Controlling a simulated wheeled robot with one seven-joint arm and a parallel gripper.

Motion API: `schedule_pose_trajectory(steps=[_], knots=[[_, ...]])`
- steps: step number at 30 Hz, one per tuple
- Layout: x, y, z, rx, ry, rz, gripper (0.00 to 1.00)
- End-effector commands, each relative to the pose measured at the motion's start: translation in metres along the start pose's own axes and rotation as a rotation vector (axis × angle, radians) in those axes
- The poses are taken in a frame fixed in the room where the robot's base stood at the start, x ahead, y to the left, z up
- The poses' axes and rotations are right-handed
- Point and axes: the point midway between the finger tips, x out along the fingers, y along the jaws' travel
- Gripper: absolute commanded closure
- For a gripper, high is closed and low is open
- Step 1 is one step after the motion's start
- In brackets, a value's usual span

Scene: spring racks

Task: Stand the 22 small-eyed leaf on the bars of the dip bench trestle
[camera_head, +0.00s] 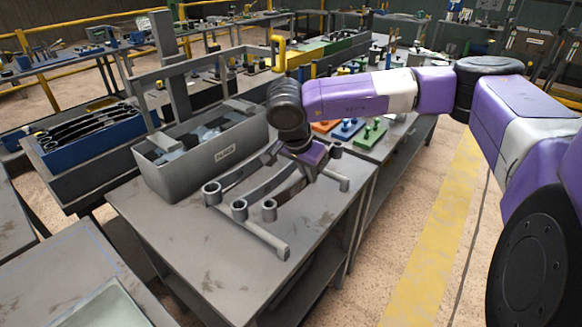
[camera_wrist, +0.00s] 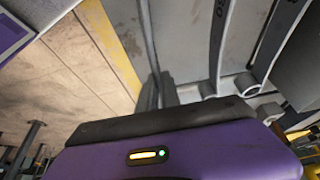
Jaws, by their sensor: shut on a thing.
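The dip bench trestle stands on a grey table in the head view; its front bar (camera_head: 262,238) and part of its back bar (camera_head: 338,180) show. Several dark curved leaves with round eyes lie across it. My gripper (camera_head: 303,168) is low over the right side of the trestle, shut on the rightmost leaf (camera_head: 287,193). That leaf's near eye is close to the front bar; I cannot tell whether it touches. In the wrist view the held leaf (camera_wrist: 149,35) is edge-on between the fingertips (camera_wrist: 158,92). Another leaf (camera_wrist: 222,40) is beside it. No size mark is readable.
A grey labelled bin (camera_head: 165,178) stands close behind the trestle on the left. A blue crate (camera_head: 95,143) holds dark leaves farther left. Coloured blocks (camera_head: 370,132) sit on a bench behind my gripper. The table's front left part is clear.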

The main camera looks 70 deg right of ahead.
Motion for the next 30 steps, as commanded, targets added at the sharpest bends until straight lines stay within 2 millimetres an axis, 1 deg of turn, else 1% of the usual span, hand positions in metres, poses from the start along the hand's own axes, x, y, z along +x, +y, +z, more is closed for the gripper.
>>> schedule_pose_trajectory(steps=[5, 24, 30], knots=[[0.003, 0.004, -0.004, 0.003, 0.003, -0.003, 1.0], [0.004, 0.004, -0.003, 0.005, 0.004, -0.004, 1.0], [0.017, 0.004, 0.003, 0.005, 0.003, -0.002, 1.0]])
